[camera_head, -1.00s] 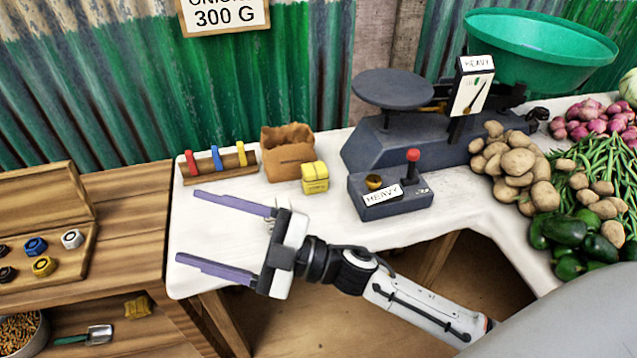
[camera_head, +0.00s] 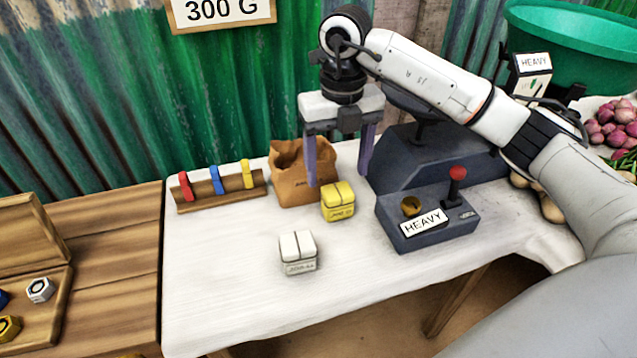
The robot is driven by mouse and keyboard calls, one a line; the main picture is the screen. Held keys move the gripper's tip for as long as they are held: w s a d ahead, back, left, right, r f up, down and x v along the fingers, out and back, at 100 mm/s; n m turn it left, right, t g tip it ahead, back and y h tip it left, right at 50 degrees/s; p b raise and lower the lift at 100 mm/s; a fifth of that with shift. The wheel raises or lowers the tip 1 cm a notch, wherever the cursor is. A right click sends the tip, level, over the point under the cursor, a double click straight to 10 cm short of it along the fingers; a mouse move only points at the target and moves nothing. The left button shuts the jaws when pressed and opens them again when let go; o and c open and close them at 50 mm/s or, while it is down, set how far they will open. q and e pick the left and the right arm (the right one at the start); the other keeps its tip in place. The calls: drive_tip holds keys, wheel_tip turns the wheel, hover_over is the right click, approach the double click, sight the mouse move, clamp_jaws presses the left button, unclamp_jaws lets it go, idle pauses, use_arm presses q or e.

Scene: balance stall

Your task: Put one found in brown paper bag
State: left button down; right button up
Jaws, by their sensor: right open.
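The open brown paper bag (camera_head: 289,186) stands upright near the back of the white table. A yellow block (camera_head: 338,208) with a small label sits just right of its front. A white block (camera_head: 298,248) with a label sits nearer the front. My right gripper (camera_head: 339,177) points down with its two purple fingers spread wide. It hangs above and behind the yellow block, beside the bag's right side, and the left finger overlaps the bag in the picture. Nothing shows between the fingers. My left gripper is not in view.
A wooden rack (camera_head: 220,193) with red, blue and yellow pieces stands left of the bag. A dark control box (camera_head: 425,228) marked HEAVY, with a red-knobbed lever, and the scale (camera_head: 410,165) stand right. The table's front left is clear.

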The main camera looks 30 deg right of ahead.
sight(338, 190)
drive_tip(key=shift+w+d+f, duration=0.15)
drive_tip(key=shift+w, duration=0.2)
drive_tip(key=f, duration=0.4)
drive_tip(key=shift+s+f, duration=0.15)
drive_tip(key=shift+s, duration=0.1)
drive_tip(key=f, duration=0.4)
drive_tip(key=shift+w+d+f+b, duration=0.15)
drive_tip(key=shift+d+f+b, duration=0.05)
drive_tip(key=shift+d+b, duration=0.1)
drive_tip(key=shift+f, duration=0.55)
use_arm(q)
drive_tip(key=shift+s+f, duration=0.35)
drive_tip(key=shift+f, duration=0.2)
use_arm(e)
drive_tip(key=shift+w, duration=0.1)
drive_tip(key=shift+c, duration=0.9)
drive_tip(key=shift+r, duration=0.1)
drive_tip(key=c, duration=1.2)
